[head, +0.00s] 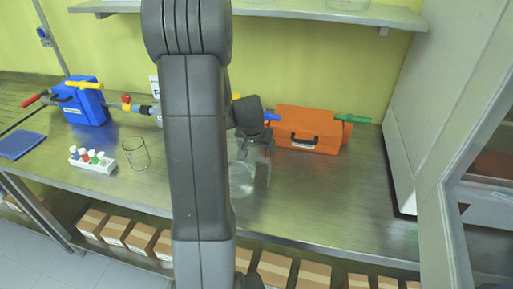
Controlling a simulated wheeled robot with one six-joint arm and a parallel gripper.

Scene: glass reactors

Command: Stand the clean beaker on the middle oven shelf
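A clear glass beaker (137,153) stands upright on the steel bench, left of my arm. A second clear glass vessel (243,181) stands just right of my arm, partly hidden behind it. My gripper (257,148) is over the bench at this second vessel, close to its upper part. The fingers are small and blend with the glass, so I cannot tell whether they are open or shut, or touching it. Which vessel is clean cannot be told. A pale cabinet with a glazed door (447,215) is at the right edge; no middle oven shelf can be made out.
The bench (345,205) is clear right of the gripper. An orange case (306,130) and a blue case (81,102) stand at the back. A white rack (92,160) holds coloured-capped vials. A wall shelf (290,11) hangs above; cardboard boxes (115,231) sit below.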

